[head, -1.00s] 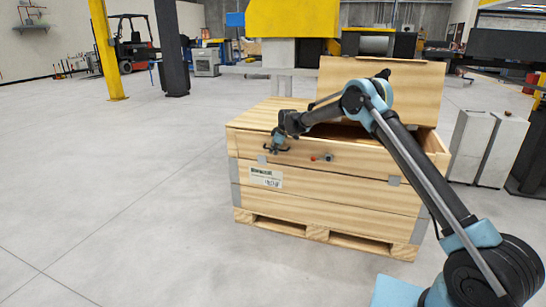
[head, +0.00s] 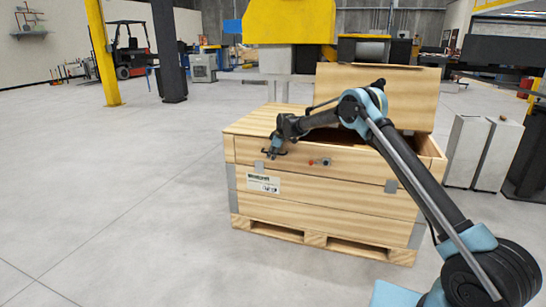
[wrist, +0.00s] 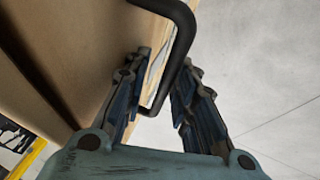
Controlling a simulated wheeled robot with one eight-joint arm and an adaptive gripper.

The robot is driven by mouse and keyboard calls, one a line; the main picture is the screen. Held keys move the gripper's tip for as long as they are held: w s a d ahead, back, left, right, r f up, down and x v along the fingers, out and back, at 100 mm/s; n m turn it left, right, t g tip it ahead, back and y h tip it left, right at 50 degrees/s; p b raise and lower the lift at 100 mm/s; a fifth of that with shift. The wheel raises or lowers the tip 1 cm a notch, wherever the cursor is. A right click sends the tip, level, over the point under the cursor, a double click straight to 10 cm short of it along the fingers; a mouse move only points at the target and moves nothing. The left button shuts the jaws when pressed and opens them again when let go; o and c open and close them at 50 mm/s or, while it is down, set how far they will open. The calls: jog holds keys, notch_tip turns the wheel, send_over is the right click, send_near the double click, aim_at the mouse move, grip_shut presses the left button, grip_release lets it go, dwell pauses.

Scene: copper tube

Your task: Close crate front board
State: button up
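The wooden crate (head: 300,207) stands on a pallet base in the head view. Its upper front board (head: 355,161) stands about upright; I cannot tell whether it is fully flush. A red knob (head: 311,162) and a metal fitting beside it sit on this board. My gripper (head: 273,153) is at the board's left end, near its top. In the wrist view my gripper (wrist: 158,98) has its fingers apart. A dark bent bar (wrist: 184,45) reaches down between the fingertips, with a gap visible. The wooden surface (wrist: 70,50) is close beside the left finger.
A lid panel (head: 385,95) stands upright at the back of the crate, and a flat lid panel (head: 262,119) covers its left top. White blocks (head: 478,152) stand close to the right. The floor (head: 110,200) to the left is clear.

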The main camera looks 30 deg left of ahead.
jog(key=shift+r, duration=0.1)
jog(key=v, duration=1.1)
jog(key=shift+d+r, duration=0.25)
jog(key=shift+r, duration=0.05)
dwell(0.4)
